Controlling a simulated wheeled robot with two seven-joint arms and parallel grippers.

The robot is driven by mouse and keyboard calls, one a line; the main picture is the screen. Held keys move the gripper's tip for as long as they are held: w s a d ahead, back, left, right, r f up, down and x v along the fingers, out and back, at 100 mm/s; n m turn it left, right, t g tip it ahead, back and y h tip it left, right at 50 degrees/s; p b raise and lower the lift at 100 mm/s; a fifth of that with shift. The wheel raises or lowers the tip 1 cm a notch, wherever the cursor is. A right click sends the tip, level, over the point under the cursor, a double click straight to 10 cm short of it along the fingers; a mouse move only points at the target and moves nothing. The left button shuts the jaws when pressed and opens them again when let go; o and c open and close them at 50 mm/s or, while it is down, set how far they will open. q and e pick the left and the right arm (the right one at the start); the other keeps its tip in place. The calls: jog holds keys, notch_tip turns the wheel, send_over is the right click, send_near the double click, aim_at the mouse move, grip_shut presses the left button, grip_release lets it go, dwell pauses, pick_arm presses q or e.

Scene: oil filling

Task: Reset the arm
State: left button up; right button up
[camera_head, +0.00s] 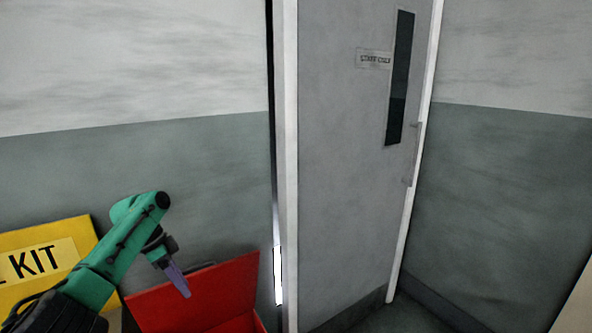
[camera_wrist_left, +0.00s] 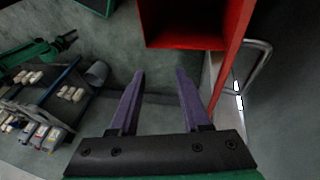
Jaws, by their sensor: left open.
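My left arm, green, reaches in from the lower left of the head view. Its left gripper (camera_head: 180,282) points down and to the right in front of the red box (camera_head: 205,292). In the left wrist view the two purple fingers of this gripper (camera_wrist_left: 160,74) stand apart with nothing between them. The red box (camera_wrist_left: 233,35) also shows there, beyond the fingers at upper right. My right gripper cannot be made out in either view.
A yellow box (camera_head: 75,235) marked "KIT" stands at the left by the wall. A grey door (camera_head: 345,180) with a narrow window and a handle is at the centre.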

pick_arm(q)
jog(key=s+d+f+g+y, duration=0.1)
jog(key=s+d+f, duration=0.2)
jog(key=d+f, duration=0.35)
jog(key=s+d+f+y, duration=0.15)
jog(key=d+f, duration=0.25)
jog(key=f, duration=0.5)
jog(key=s+d+f+n+t+h, duration=0.1)
jog(key=s+d+f, duration=0.45)
jog(key=s, duration=0.45)
jog(key=s+a+r+n+t+y, duration=0.3)
jog(key=s+a+r+n+t, duration=0.15)
jog(key=s+a+n, duration=0.6)
jog(key=s+f+m+g, duration=0.1)
jog(key=s+f, duration=0.2)
jog(key=f, duration=0.9)
jog(key=s+f+m+g, duration=0.1)
jog(key=s+f, duration=0.2)
jog(key=f, duration=0.9)
jog(key=s+a+f, duration=0.1)
jog(key=s+f, duration=0.5)
jog(key=s, duration=0.2)
jog(key=s+a+f+g, duration=0.1)
jog(key=s+a+f, duration=0.1)
jog(key=s+f, duration=0.4)
jog(key=shift+s+a, duration=0.3)
jog(key=shift+s, duration=0.6)
